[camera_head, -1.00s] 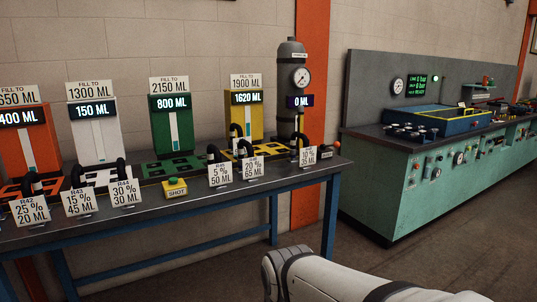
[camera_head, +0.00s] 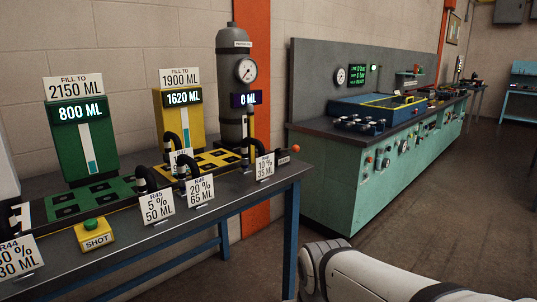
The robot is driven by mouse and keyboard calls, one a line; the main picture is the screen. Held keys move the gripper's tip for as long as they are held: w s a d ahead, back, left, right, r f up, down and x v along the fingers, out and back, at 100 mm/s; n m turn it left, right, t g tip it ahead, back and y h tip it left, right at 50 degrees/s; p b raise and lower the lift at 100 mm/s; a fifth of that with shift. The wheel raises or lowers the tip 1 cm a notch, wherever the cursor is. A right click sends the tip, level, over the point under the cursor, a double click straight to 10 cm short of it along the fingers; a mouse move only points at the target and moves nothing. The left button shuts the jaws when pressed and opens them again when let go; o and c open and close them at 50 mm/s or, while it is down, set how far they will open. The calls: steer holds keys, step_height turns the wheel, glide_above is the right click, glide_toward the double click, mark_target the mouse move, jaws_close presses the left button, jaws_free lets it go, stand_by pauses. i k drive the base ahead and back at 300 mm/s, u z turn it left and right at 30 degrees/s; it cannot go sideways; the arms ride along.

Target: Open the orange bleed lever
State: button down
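A small orange-red knob (camera_head: 296,148) shows at the right end of the workbench, beside a small dark label (camera_head: 283,160) too small to read surely. It may be the end of the bleed lever; its position cannot be made out. A grey cylinder (camera_head: 231,85) with a round gauge (camera_head: 246,70) and a display reading 0 ML (camera_head: 244,99) stands at the back of that bench. My white arm crosses the lower right, apart from the bench. My gripper is not in view.
A teal console (camera_head: 335,175) stands behind to the right. Floor at right is clear.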

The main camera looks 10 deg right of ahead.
mark_target(295, 149)
steer(key=u, duration=0.1)
steer(key=i, duration=1.4)
steer(key=u, duration=0.3)
